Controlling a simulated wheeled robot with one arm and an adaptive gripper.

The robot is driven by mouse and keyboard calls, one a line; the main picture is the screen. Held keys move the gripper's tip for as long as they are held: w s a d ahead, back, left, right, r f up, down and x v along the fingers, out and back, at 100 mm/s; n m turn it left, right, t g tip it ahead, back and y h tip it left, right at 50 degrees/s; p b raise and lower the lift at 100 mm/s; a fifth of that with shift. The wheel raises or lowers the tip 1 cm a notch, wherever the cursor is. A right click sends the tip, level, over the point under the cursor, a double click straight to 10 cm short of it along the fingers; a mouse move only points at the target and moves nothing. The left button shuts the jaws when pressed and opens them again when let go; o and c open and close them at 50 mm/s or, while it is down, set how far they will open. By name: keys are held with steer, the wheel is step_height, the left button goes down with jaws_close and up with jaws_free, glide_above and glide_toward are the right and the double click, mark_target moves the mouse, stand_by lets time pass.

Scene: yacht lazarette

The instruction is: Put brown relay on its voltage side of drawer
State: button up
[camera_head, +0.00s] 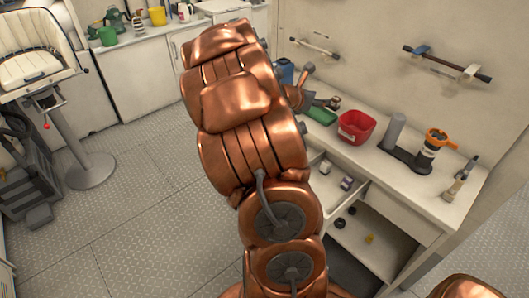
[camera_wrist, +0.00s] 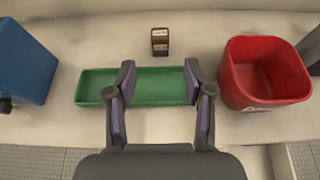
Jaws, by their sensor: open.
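The brown relay (camera_wrist: 160,41) is a small dark brown block with a pale label on its top and front. It stands on the counter just behind a green tray (camera_wrist: 150,87). It also shows in the head view (camera_head: 334,102). My gripper (camera_wrist: 160,82) is open and empty, its two fingers apart over the green tray, in front of the relay. An open drawer (camera_head: 333,191) below the counter shows in the head view, partly hidden by my arm. A few small blocks lie in it; its side markings cannot be read.
A red bin (camera_head: 356,127) stands right of the green tray, and a blue container (camera_wrist: 22,62) stands to the left. A grey cylinder (camera_head: 394,132) and an orange-topped tool (camera_head: 430,146) stand farther right. Small items lie on a shelf below the drawer.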

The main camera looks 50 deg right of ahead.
steer(key=shift+a, duration=0.1)
steer(key=s+a+m+y, duration=0.3)
steer(key=a+m+y, duration=0.1)
steer(key=a, duration=1.4)
steer(key=s+a+m+y+p, duration=0.1)
steer(key=s+a+m+y, duration=0.2)
steer(key=a, duration=1.5)
steer(key=s+a+m+t+y+p, duration=0.1)
steer(key=s+a+m+y, duration=0.2)
steer(key=a, duration=1.5)
steer(key=m+y, duration=0.3)
steer(key=m, duration=0.2)
steer(key=shift+s+r+m, duration=0.3)
steer(key=shift+s, duration=0.1)
steer(key=shift+c, duration=0.8)
steer(key=shift+d, duration=0.1)
steer(key=shift+c, duration=0.2)
